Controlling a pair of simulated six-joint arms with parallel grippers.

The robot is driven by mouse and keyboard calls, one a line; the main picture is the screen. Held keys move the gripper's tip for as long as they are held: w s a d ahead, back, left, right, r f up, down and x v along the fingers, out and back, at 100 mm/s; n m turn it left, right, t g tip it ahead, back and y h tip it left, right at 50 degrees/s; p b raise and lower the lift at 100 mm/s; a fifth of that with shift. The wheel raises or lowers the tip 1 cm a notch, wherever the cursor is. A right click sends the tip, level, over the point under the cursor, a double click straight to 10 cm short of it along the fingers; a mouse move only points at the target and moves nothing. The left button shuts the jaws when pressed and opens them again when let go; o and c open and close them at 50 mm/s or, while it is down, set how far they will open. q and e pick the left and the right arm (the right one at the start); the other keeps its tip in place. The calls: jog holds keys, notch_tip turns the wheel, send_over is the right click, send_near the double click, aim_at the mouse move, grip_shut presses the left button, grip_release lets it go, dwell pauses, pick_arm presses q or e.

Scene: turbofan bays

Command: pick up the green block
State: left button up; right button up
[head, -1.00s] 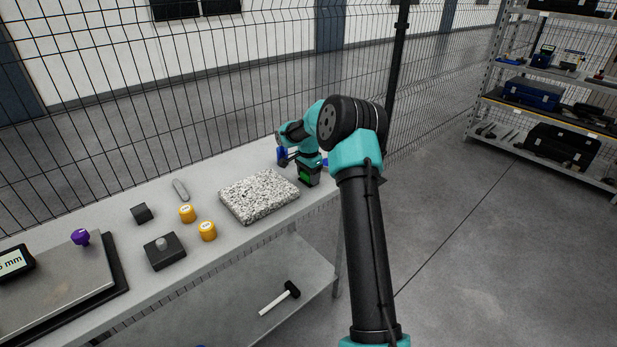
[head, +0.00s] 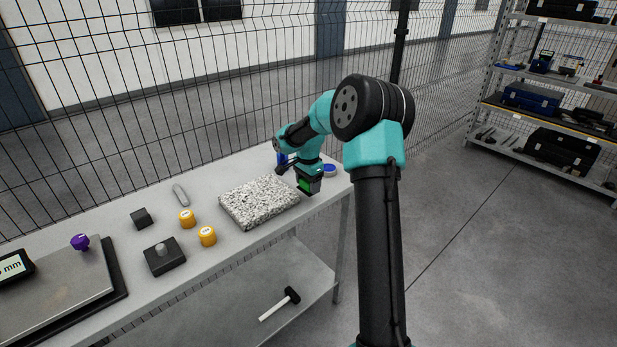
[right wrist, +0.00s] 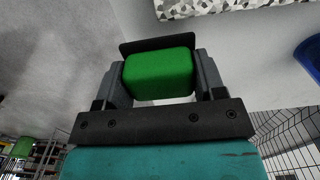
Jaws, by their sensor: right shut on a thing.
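The green block (right wrist: 158,76) sits between the two fingers of my right gripper (right wrist: 160,80) in the right wrist view, and the gripper is shut on it. In the head view the right gripper (head: 308,184) is at the right end of the table, just right of the speckled stone slab, with a bit of the green block (head: 304,184) showing. I cannot tell whether the block touches the table. My left gripper is not in view.
The speckled slab (head: 258,202) lies close to the left of my right gripper. A blue round thing (head: 329,170) stands behind it. Yellow cylinders (head: 207,236), a dark block (head: 165,256) and a purple piece (head: 80,242) are further left. A wire fence runs behind the table (head: 228,264).

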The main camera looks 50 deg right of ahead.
jog(key=s+a, duration=0.5)
jog(key=a, duration=0.1)
jog(key=shift+s+a+r, duration=0.35)
jog(key=shift+r, duration=0.1)
jog(key=o, duration=0.4)
jog(key=shift+c, duration=1.4)
jog(key=shift+w, duration=0.1)
